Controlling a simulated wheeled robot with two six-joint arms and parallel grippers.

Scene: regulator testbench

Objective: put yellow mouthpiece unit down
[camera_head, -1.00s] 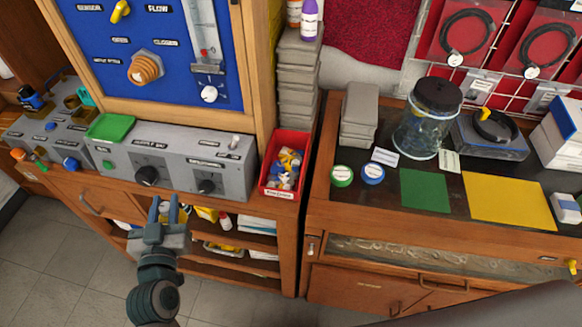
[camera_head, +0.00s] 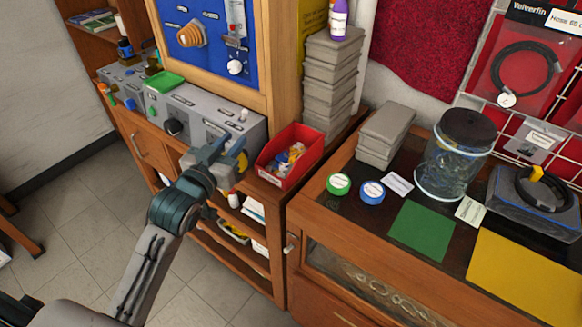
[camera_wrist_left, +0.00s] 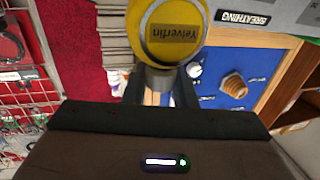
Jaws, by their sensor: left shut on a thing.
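My left gripper (camera_head: 222,152) is shut on the yellow mouthpiece unit (camera_head: 241,160), which is mostly hidden behind the fingers in the head view. In the left wrist view the unit (camera_wrist_left: 168,28) is a round yellow body with a dark name label and a pale neck between the fingers (camera_wrist_left: 160,85). The gripper is in front of the grey test unit, left of the red bin, and appears raised in the air. My right gripper is not in view.
A red bin (camera_head: 268,173) of small parts stands at the cabinet's right end. The right bench has a green mat (camera_head: 422,228), a bare yellow mat (camera_head: 525,280), a lidded glass jar (camera_head: 452,160), two tape rolls and stacked grey boxes (camera_head: 384,135).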

